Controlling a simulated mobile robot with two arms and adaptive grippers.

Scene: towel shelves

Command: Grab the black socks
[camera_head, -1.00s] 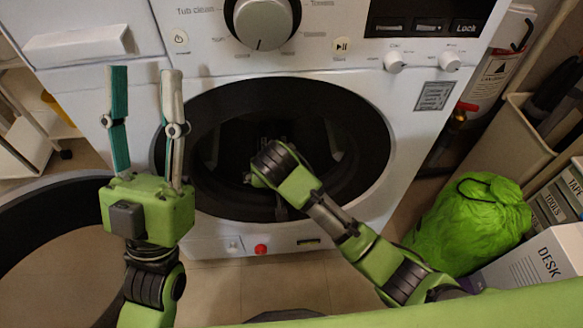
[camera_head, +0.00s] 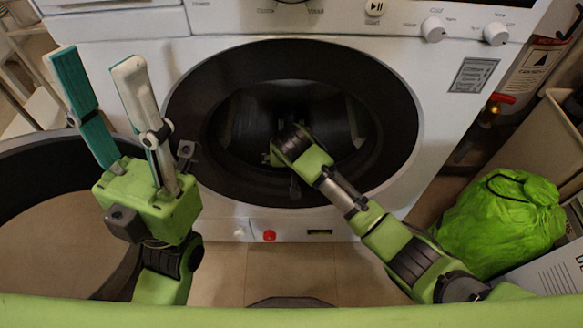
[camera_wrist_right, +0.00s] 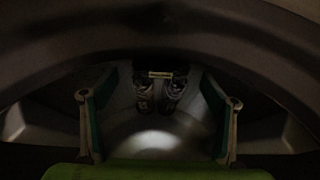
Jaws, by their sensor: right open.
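The black socks (camera_wrist_right: 172,92) lie in the dim drum of the washing machine, side by side with a pale band across them. In the right wrist view they sit ahead of and between the fingers of my right gripper (camera_wrist_right: 158,115), which is open and apart from them. In the head view my right arm reaches through the round door opening, and its fingers are hidden in the dark drum. My left gripper (camera_head: 98,100) is open and empty, pointing up in front of the machine's left side.
The white washing machine (camera_head: 450,125) has a dark round door rim (camera_head: 400,120) around my right arm. A dark round tub (camera_head: 40,150) stands at the left. A green bag (camera_head: 500,225) and a white box (camera_head: 550,272) are at the right, near a fire extinguisher (camera_head: 535,65).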

